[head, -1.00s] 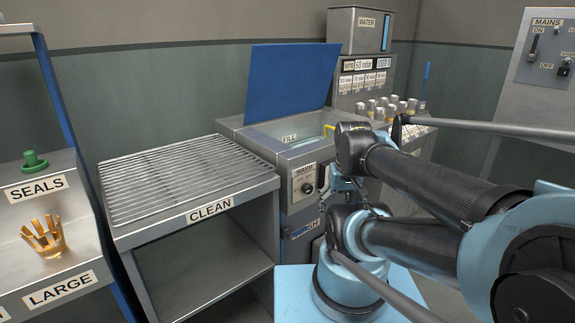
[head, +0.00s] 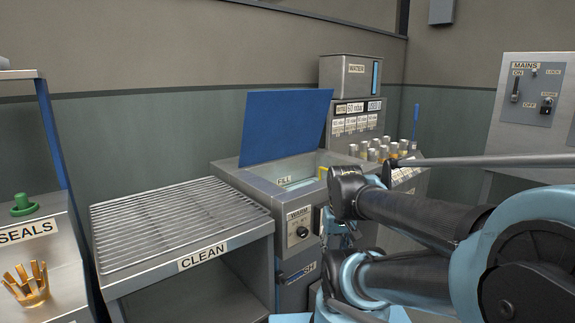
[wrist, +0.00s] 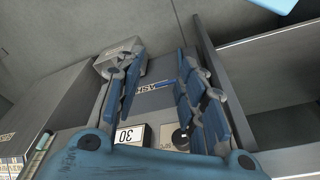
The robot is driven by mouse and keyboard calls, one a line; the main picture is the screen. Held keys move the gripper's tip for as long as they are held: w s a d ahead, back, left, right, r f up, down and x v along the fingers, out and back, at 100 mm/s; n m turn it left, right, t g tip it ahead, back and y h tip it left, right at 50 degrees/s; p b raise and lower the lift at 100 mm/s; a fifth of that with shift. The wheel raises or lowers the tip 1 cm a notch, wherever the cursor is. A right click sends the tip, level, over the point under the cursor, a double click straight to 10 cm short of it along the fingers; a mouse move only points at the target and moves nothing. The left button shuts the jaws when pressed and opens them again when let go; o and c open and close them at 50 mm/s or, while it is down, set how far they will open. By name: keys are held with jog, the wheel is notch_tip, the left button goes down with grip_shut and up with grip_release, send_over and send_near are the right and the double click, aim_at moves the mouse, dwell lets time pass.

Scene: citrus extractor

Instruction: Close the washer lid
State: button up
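The washer lid (head: 285,125) is a flat blue panel. It stands raised and tilted back at the rear edge of the grey washer (head: 246,192), whose basin with the FILL label is uncovered. The washer front has a WARM label and a dark knob (head: 302,232). In the wrist view my gripper (wrist: 160,75) has its two blue-padded fingers spread apart with nothing between them. The washer front, with its knob (wrist: 180,137), shows beyond the fingers. In the head view my arm largely hides the gripper, in front of the washer's right side. The lid is apart from it.
The slatted CLEAN rack (head: 180,225) stands left of the washer. The WATER unit (head: 348,78) and several small metal-topped containers (head: 375,150) are behind and right. The SEALS shelf (head: 28,232) is at far left, the MAINS panel (head: 535,90) at right.

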notch_tip(320, 180, up, 2)
jog(key=shift+a+r, duration=0.1)
jog(key=shift+r, duration=0.15)
grip_shut()
jog(key=w+a+r+n+t+y, duration=0.15)
jog(key=w+a+r, duration=0.25)
jog(key=w+r, duration=1.3)
jog(key=w+a+r+n+t+y, duration=0.1)
jog(key=w+a+r+n, duration=0.25)
jog(key=w+r, duration=1.25)
jog(key=w+a+r+n+t+y, duration=0.15)
jog(key=w+a+r, duration=0.35)
jog(key=w+r, duration=1.2)
send_over(281, 101)
jog(key=w, duration=0.1)
jog(key=shift+n, duration=0.25)
jog(key=shift+f, duration=3.3)
